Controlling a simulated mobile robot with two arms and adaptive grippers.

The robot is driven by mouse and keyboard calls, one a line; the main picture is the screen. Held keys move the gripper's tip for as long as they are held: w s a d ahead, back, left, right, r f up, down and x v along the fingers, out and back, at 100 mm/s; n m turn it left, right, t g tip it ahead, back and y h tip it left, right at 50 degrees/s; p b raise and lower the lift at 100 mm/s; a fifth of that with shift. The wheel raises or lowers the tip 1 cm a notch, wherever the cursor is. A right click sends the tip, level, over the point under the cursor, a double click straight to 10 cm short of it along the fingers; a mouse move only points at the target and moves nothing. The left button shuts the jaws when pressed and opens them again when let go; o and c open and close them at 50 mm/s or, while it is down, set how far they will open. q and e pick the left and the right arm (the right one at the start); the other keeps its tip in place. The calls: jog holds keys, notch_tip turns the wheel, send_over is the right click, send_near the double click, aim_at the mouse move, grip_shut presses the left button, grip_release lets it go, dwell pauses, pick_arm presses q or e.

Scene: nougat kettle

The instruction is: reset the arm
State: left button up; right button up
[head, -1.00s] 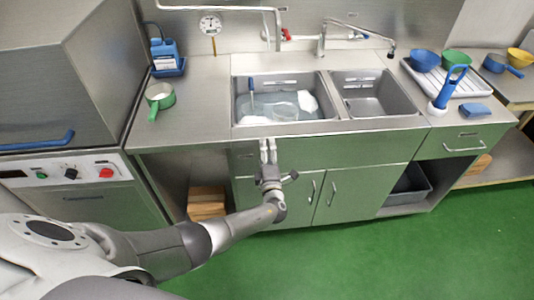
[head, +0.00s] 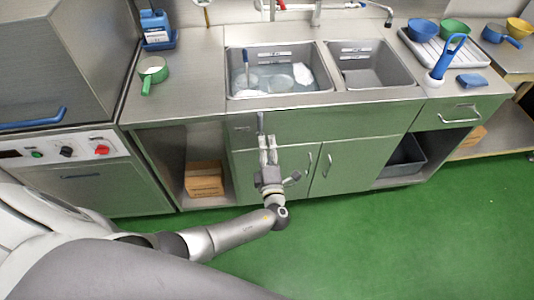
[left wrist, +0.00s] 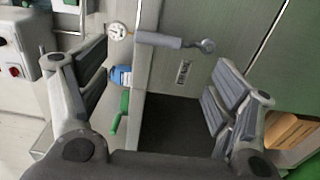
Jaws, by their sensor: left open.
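My left gripper (head: 267,141) is in front of the cabinet doors below the sink, fingers pointing up toward the counter edge. In the left wrist view it (left wrist: 152,75) is open, its two fingers wide apart with nothing held between them. A short grey bar (left wrist: 170,40) shows beyond the fingers against the cabinet front. My left arm comes in from the lower left and is bent low over the floor. My right gripper is not in view.
A green pan (head: 152,68) and a blue container (head: 155,24) stand on the left counter. A cardboard box (head: 203,178) lies in the open bay beside the cabinet. Green floor (head: 400,235) at right is clear.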

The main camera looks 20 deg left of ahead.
pick_arm(q)
jog(key=shift+s+d, duration=0.3)
jog(key=shift+s, duration=0.25)
jog(key=s+a+f+n+g+h+b, duration=0.1)
jog(key=s+f+n+g, duration=0.2)
jog(key=s+f+n, duration=0.45)
jog(key=s+a+f+n+g+h, duration=0.25)
jog(key=s+f+n, duration=0.2)
jog(key=f, duration=0.65)
jog(key=s+a+f+n+g+b, duration=0.1)
jog(key=s+f+n+g, duration=0.4)
jog(key=f, duration=0.4)
jog(key=s+d+f+n+g+h, duration=0.1)
jog(key=s+f+n, duration=0.3)
jog(key=s+n, duration=0.5)
jog(key=s+d+f+n+g+h, duration=0.1)
jog(key=s+f+n, duration=0.3)
jog(key=s+n, duration=0.6)
jog(key=s+d+f+n+g+h+b, duration=0.1)
jog(key=s+d+f+n+g+h, duration=0.1)
jog(key=s+n, duration=0.7)
notch_tip(320, 180, down, 3)
jog(key=shift+s+r+h, duration=0.1)
jog(key=shift+s+h, duration=0.75)
